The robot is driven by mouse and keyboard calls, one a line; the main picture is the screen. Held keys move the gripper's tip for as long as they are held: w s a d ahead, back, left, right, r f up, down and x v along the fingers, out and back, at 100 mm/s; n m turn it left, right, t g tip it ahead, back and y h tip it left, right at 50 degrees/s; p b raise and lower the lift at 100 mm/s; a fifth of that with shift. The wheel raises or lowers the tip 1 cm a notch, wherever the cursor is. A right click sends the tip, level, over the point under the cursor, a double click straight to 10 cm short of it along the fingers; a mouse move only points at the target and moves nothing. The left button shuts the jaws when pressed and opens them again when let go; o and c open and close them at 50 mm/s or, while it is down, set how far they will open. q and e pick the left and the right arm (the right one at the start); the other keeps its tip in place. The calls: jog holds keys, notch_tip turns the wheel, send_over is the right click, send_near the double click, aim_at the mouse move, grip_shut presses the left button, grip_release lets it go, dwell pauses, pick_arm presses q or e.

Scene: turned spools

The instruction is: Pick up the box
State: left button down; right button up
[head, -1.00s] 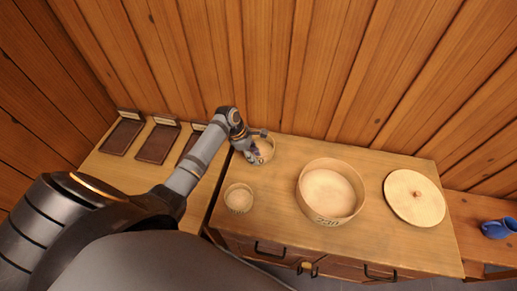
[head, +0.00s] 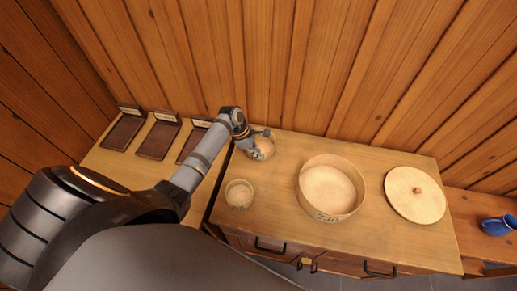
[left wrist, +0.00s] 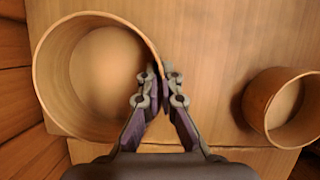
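A small round, open wooden box (head: 266,150) stands at the back left of the cabinet top, partly hidden by my left gripper (head: 259,143). In the left wrist view this box (left wrist: 75,35) is large at the left, its inside empty. The left gripper (left wrist: 162,82) has one finger inside the box and one outside, with the wall pinched between the fingertips. I cannot tell whether the box is clear of the wood. A second small round box (head: 239,193) stands nearer the front; it also shows in the left wrist view (left wrist: 257,100). My right gripper is not in view.
A large round box (head: 342,208) with dark writing stands mid-cabinet (head: 290,232). A round lid (head: 415,195) with a knob lies right of it. Dark trays (head: 157,140) stand at the left, a blue jug (head: 497,226) at the far right. A plank wall is close behind.

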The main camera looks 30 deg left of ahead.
pick_arm(q)
jog(key=shift+r, duration=0.1)
jog(key=shift+r, duration=0.25)
notch_tip(320, 180, up, 3)
jog(key=shift+d+f+b, duration=0.1)
jog(key=shift+d+b, duration=0.05)
jog(key=shift+b, duration=0.3)
jog(key=s+d+r+b, duration=0.2)
jog(key=s+d+r, duration=0.7)
jog(key=d, duration=0.1)
jog(key=shift+d+r, duration=0.2)
